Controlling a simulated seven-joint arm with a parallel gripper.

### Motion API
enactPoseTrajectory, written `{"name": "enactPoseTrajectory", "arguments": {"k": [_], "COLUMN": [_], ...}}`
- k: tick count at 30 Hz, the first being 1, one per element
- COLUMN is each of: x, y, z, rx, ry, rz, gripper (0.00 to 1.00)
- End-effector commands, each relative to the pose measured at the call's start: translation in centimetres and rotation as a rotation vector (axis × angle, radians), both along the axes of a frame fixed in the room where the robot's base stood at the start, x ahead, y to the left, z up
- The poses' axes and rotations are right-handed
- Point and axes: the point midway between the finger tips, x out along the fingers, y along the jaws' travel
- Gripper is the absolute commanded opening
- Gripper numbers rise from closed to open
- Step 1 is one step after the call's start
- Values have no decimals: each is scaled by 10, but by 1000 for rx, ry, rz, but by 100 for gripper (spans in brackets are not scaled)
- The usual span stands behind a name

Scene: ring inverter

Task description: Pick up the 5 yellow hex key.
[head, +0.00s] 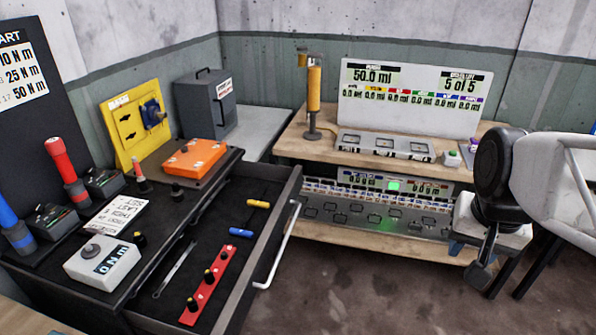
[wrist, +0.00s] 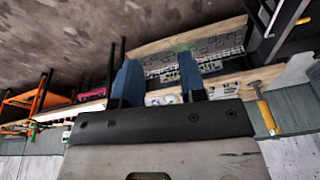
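The yellow hex key (head: 258,204) lies in the open drawer, near its far right part; its yellow handle shows clearly, while its dark shaft is hard to make out. A blue-handled key (head: 241,232) lies just nearer in the same drawer. My gripper (wrist: 157,82) shows two blue fingers spread apart in the wrist view, with nothing between them. In the head view my arm is at the right, well away from the drawer.
The open drawer (head: 284,226) has a light handle along its front. It also holds a red strip (head: 210,287) with black knobs and a grey wrench (head: 174,270). A wooden bench (head: 283,146) with display panels stands behind. Open floor lies between drawer and arm.

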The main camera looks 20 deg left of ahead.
Motion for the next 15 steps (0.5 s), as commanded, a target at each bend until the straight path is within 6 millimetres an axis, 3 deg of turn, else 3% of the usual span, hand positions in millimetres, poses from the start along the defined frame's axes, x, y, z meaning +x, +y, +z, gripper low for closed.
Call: {"name": "enactPoseTrajectory", "arguments": {"k": [15], "x": [114], "y": [49], "z": [13], "rx": [57], "ry": [39], "rz": [-216], "gripper": [38]}}
